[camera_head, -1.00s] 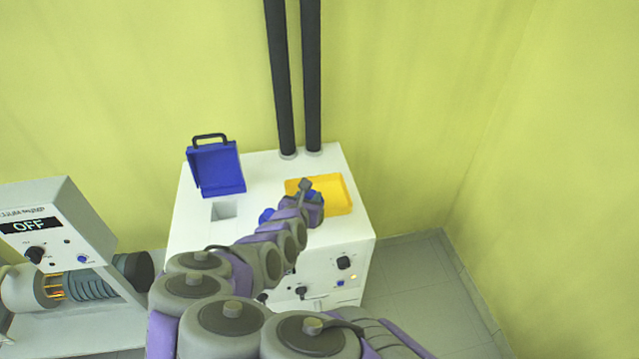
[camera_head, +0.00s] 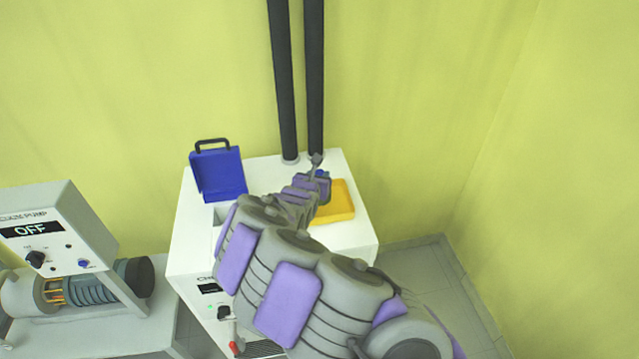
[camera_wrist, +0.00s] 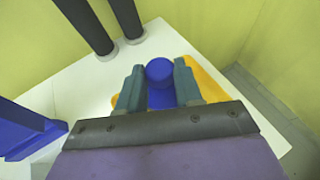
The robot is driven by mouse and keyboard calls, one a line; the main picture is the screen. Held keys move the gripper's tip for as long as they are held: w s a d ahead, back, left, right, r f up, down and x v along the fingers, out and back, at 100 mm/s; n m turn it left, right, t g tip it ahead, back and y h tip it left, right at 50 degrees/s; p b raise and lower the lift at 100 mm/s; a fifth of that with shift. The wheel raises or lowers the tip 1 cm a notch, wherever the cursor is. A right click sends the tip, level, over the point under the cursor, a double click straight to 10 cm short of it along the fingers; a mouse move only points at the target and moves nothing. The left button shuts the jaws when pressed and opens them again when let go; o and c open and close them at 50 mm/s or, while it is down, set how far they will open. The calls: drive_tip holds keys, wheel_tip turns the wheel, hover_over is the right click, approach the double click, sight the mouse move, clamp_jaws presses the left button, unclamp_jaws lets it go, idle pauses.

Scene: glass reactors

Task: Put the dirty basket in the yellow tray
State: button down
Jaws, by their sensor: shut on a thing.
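The yellow tray (camera_head: 338,203) sits on the right part of the white machine's top. In the wrist view the yellow tray (camera_wrist: 208,84) shows behind and beside my gripper's fingers. My gripper (camera_head: 319,170) is over the tray's far left part in the head view. In the wrist view my gripper (camera_wrist: 160,88) is shut on a blue thing with a round knob (camera_wrist: 159,70), which I take to be the basket. Its lower part is hidden behind the gripper body, and I cannot tell whether it touches the tray.
The white machine (camera_head: 265,175) has a raised blue lid (camera_head: 218,173) beside an opening at left. Two dark pipes (camera_head: 284,90) rise at its back edge. A pump (camera_head: 45,225) reading OFF stands on a bench at left. Floor at right is clear.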

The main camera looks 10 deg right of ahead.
drive_tip(key=shift+w+a, duration=0.3)
drive_tip(key=shift+a, duration=0.05)
drive_tip(key=f, duration=0.3)
drive_tip(key=shift+d+f+b, duration=0.25)
drive_tip(key=shift+b, duration=0.15)
drive_tip(key=shift+d, duration=0.35)
drive_tip(key=c, duration=1.2)
unclamp_jaws()
drive_tip(key=o, duration=0.4)
drive_tip(key=shift+a, duration=0.55)
drive_tip(key=shift+o, duration=0.2)
drive_tip(key=shift+s+d+r, duration=0.1)
drive_tip(key=shift+d, duration=0.2)
drive_tip(key=v, duration=1.2)
drive_tip(key=shift+p, duration=0.45)
drive_tip(key=shift+a, duration=0.2)
drive_tip(key=shift+d, duration=0.1)
